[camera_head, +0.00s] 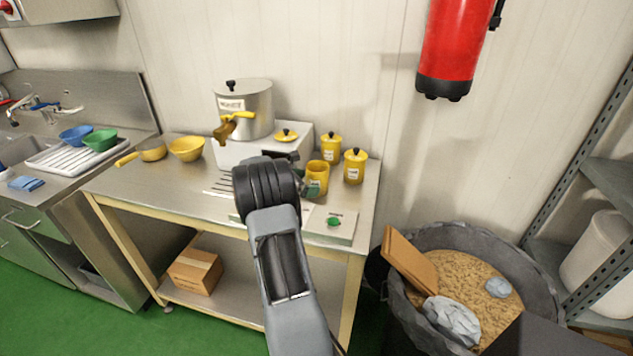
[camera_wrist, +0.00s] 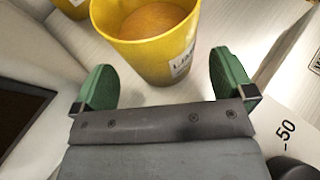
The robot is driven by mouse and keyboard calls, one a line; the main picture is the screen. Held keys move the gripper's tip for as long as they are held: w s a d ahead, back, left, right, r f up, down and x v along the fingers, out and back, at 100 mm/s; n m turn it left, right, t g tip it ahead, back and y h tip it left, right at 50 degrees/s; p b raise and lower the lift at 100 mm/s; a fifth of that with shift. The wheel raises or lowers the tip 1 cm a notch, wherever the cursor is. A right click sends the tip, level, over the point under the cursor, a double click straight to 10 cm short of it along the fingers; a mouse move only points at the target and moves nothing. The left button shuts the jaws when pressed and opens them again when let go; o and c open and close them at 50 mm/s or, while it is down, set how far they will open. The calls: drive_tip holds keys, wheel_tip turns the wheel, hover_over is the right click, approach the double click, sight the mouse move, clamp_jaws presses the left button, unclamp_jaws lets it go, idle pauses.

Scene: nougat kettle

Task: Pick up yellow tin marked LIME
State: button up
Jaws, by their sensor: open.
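The yellow tin (camera_head: 318,180) stands upright and lidless on the steel table, just beyond my arm. In the wrist view the tin (camera_wrist: 145,52) shows a tan-orange fill and a white label, partly turned away, whose visible letters start "LI". My gripper (camera_wrist: 165,80) is open, with one green finger on each side below the tin. The tin's near wall lies just ahead of the gap, and nothing is held. In the head view my gripper (camera_head: 308,184) is mostly hidden behind my arm, beside the tin.
Two lidded yellow tins stand close by, one right (camera_head: 354,168) and one behind (camera_head: 331,149). A yellow lid (camera_head: 287,136) lies on the white box left of them, beside the steel kettle (camera_head: 244,108). A panel with a green button (camera_head: 334,222) lies in front.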

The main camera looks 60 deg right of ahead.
drive_tip(key=shift+x, duration=1.35)
drive_tip(key=shift+c, duration=0.5)
drive_tip(key=c, duration=1)
